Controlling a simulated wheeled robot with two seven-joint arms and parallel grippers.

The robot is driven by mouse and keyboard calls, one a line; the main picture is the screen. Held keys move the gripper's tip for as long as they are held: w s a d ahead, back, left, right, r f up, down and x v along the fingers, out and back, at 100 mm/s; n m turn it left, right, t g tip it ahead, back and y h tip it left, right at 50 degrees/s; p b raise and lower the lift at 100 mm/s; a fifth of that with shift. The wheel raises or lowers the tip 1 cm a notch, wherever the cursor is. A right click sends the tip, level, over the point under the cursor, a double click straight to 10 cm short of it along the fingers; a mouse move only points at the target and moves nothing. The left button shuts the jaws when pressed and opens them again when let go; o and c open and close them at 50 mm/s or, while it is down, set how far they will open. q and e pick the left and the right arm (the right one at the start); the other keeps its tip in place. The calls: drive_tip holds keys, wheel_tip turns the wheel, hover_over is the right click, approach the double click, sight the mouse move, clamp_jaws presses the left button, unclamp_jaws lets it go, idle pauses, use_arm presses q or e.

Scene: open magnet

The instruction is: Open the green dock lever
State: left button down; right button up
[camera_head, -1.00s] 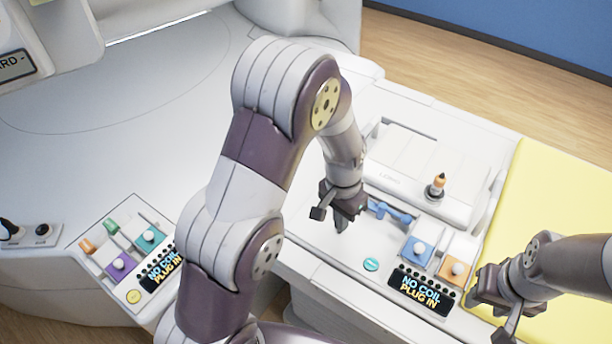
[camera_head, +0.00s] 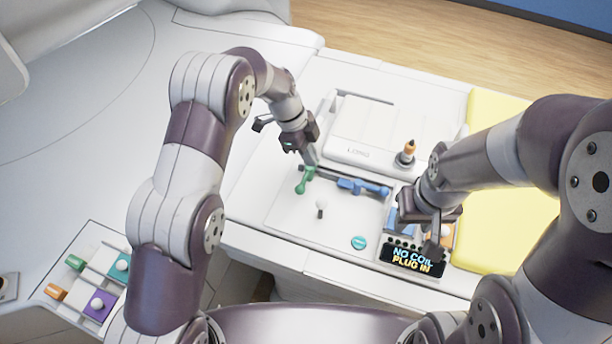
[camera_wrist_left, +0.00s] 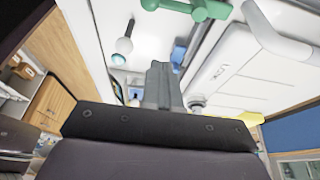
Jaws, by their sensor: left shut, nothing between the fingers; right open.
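The green dock lever (camera_head: 304,181) sits on the white panel, left of the blue lever (camera_head: 364,187). It also shows at the top of the left wrist view (camera_wrist_left: 190,8). My left gripper (camera_head: 312,162) is shut and empty, its fingertips close to the lever's upper end in the head view. In the left wrist view the shut fingers (camera_wrist_left: 160,75) appear apart from the lever; contact cannot be confirmed. My right gripper (camera_head: 428,228) is open over the area of the blue and orange sockets, partly hiding them.
A small pin with a white knob (camera_head: 320,205) stands below the lever. A teal button (camera_head: 358,242) and a "NO COIL PLUG IN" display (camera_head: 412,258) lie to the right. A white raised cover (camera_head: 375,130) and an orange-tipped plug (camera_head: 407,150) are behind. A yellow pad (camera_head: 480,245) is at right.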

sight(307, 177)
use_arm(q)
drive_tip(key=p+x, duration=0.3)
drive_tip(key=x, duration=0.5)
drive_tip(key=shift+s+d+p, duration=0.1)
drive_tip(key=shift+d+p, duration=0.15)
drive_tip(key=shift+p, duration=0.05)
drive_tip(key=shift+w+a+f+p, duration=0.2)
drive_tip(key=shift+a+f+p, duration=0.2)
drive_tip(key=shift+a+p, duration=0.15)
drive_tip(key=shift+w+a+f+p, duration=0.15)
drive_tip(key=shift+a+f+p, duration=0.25)
drive_tip(key=shift+a+p, duration=0.2)
drive_tip(key=shift+w+a+f, duration=0.2)
drive_tip(key=shift+a+f, duration=0.05)
drive_tip(key=shift+a, duration=0.35)
